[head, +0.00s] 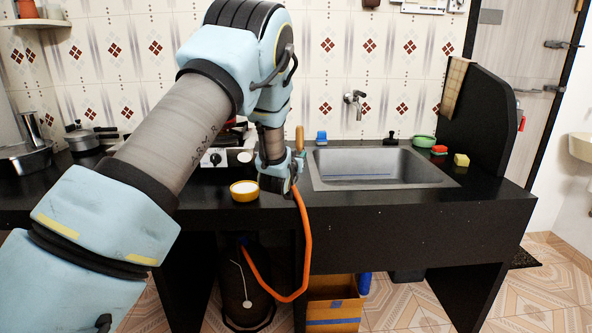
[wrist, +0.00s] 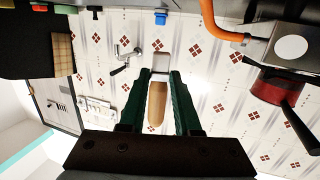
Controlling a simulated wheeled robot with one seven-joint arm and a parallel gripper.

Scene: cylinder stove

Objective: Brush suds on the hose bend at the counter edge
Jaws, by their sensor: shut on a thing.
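My gripper (head: 292,178) is at the counter's front edge, shut on a brush; in the wrist view its dark green fingers (wrist: 160,88) close around the tan wooden handle (wrist: 157,108). The handle's top (head: 299,137) stands upright above the gripper in the head view. The orange hose (head: 307,230) shows just below and right of my gripper and hangs down in a loop. A yellow bowl of white suds (head: 244,187) sits on the counter, left of my gripper.
The stove (head: 212,158) stands behind the bowl, partly hidden by my arm. A steel sink (head: 375,167) is to the right. A dark cylinder (head: 240,285) and a cardboard box (head: 333,300) are under the counter (head: 430,225).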

